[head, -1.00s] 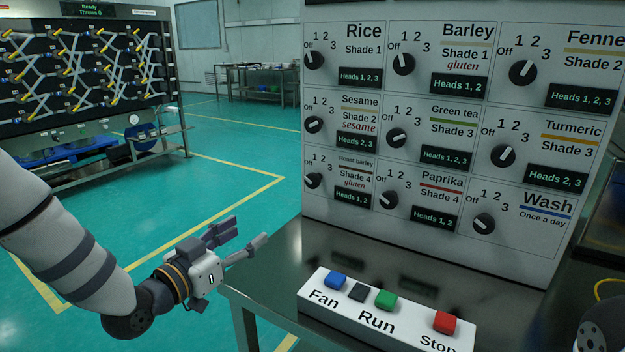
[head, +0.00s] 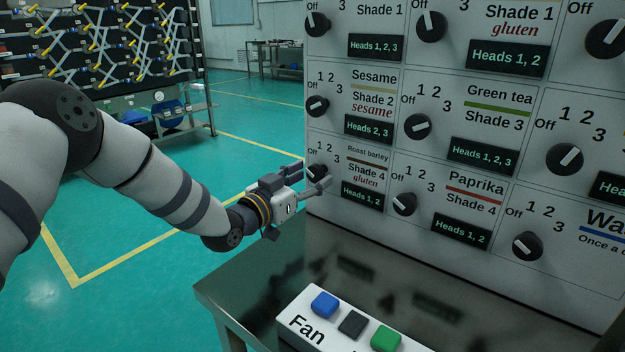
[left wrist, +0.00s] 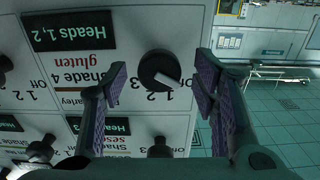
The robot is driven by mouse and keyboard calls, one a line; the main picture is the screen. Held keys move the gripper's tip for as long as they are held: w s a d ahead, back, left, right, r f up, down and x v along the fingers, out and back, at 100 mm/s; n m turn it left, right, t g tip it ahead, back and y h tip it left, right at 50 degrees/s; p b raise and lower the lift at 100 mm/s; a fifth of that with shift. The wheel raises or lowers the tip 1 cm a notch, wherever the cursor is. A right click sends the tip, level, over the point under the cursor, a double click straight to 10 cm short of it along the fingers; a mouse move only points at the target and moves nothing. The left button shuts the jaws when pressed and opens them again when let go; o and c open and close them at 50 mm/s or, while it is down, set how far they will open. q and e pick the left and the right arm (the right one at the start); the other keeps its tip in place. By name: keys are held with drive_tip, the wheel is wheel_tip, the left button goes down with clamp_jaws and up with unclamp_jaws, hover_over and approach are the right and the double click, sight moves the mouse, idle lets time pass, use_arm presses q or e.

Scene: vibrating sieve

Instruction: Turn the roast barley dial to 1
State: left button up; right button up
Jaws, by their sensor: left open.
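The roast barley dial (head: 317,173) is a small black knob with a white pointer line at the lower left of the grey panel (head: 395,235). Its display (head: 362,196) reads Heads 1, 2. My left gripper (head: 312,178) is open right in front of this dial and hides part of it. In the left wrist view, which shows the panel upside down, the dial (left wrist: 159,71) lies between the two spread fingers (left wrist: 160,85). Its pointer slants to the lower right there; I cannot tell the exact mark. I see no clear finger contact. My right gripper is out of view.
The sesame dial (head: 317,106) is just above and the paprika dial (head: 404,204) to the right. A button box with blue (head: 325,305), black and green buttons sits on the metal table (head: 262,262) below. Open green floor lies to the left.

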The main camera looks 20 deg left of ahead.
use_arm(q)
drive_tip(key=shift+w+d, duration=0.15)
drive_tip(key=shift+w, duration=0.3)
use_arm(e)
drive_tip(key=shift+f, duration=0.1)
use_arm(q)
drive_tip(key=shift+r, duration=0.1)
drive_tip(key=c, duration=1.2)
drive_tip(key=shift+o, duration=0.2)
drive_tip(key=shift+m, duration=0.3)
drive_tip(key=m+p, duration=0.1)
drive_tip(key=m, duration=0.1)
drive_tip(key=shift+r+m, duration=0.15)
drive_tip(key=shift+m, duration=0.25)
drive_tip(key=shift+m+p, duration=0.5)
drive_tip(key=shift+m, duration=1.6)
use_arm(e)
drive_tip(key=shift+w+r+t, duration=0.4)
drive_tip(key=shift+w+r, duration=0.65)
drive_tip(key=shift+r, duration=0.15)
use_arm(q)
drive_tip(key=shift+f, duration=0.2)
